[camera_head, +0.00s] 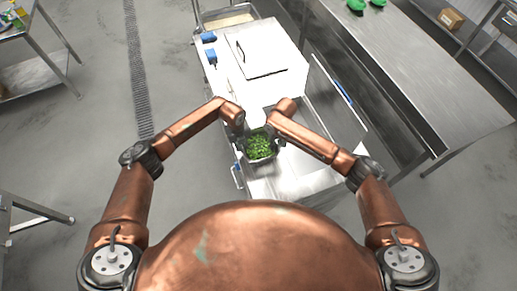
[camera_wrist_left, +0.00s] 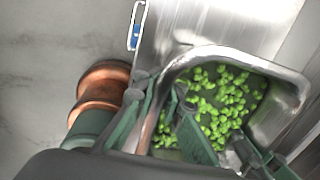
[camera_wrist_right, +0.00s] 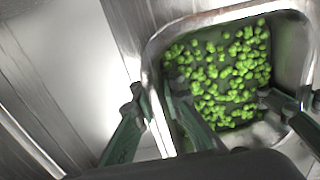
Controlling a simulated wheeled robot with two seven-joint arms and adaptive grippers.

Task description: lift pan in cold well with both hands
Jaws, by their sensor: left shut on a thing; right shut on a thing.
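The metal pan (camera_head: 259,161) is full of loose green pieces (camera_head: 260,146), like small florets, and sits at the near part of the steel counter. My left gripper (camera_head: 241,127) is shut on the pan's left rim; in the left wrist view the rim (camera_wrist_left: 230,53) runs between its fingers (camera_wrist_left: 160,92). My right gripper (camera_head: 270,122) is shut on the rim on the other side; the right wrist view shows the pan wall (camera_wrist_right: 222,16) between its fingers (camera_wrist_right: 156,92). The arms partly hide the pan in the head view. I cannot tell whether it is clear of the well.
The steel counter (camera_head: 285,185) extends around the pan, with a square white lid or board (camera_head: 262,58) and blue items (camera_head: 209,38) farther back. A long steel table (camera_head: 430,80) stands to the right. Grey floor (camera_head: 95,120) is open on the left.

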